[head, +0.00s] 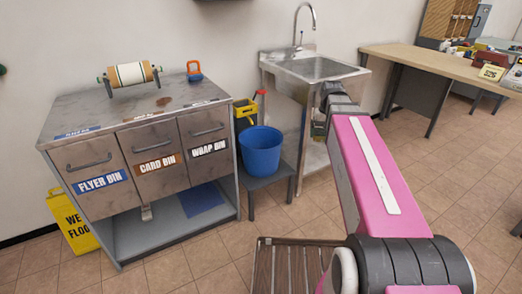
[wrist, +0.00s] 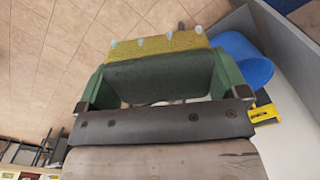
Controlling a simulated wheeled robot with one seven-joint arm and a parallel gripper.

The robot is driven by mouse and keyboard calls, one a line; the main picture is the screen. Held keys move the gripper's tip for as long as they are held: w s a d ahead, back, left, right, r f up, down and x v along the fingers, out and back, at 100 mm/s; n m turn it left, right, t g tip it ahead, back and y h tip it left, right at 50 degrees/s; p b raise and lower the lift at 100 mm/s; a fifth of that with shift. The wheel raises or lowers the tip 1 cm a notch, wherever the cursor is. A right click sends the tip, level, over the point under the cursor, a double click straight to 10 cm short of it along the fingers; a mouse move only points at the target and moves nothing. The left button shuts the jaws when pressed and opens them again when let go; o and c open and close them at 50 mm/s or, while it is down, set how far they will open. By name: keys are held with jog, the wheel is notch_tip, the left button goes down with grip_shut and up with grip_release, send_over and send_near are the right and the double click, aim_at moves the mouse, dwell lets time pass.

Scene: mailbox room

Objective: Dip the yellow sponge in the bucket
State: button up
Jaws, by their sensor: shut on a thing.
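The yellow sponge (wrist: 160,44) shows at the far end of my gripper (wrist: 160,72) in the wrist view, with the green fingers on either side; my gripper is shut on it. The blue bucket (head: 261,155) stands upright on a low grey stand between the bin cabinet and the sink in the head view. In the head view my gripper is mostly hidden behind my pink arm, right of the bucket and in front of the sink. The bucket's inside is hard to see.
The metal sink (head: 318,68) stands behind and right of the bucket. The bin cabinet (head: 140,150) stands close on its left. A yellow container (head: 244,112) sits behind the bucket. The low grey stand (head: 268,181) is beneath it.

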notch_tip(320, 180, down, 20)
dwell(2.2)
dwell(2.0)
jog(key=shift+r, duration=2.05)
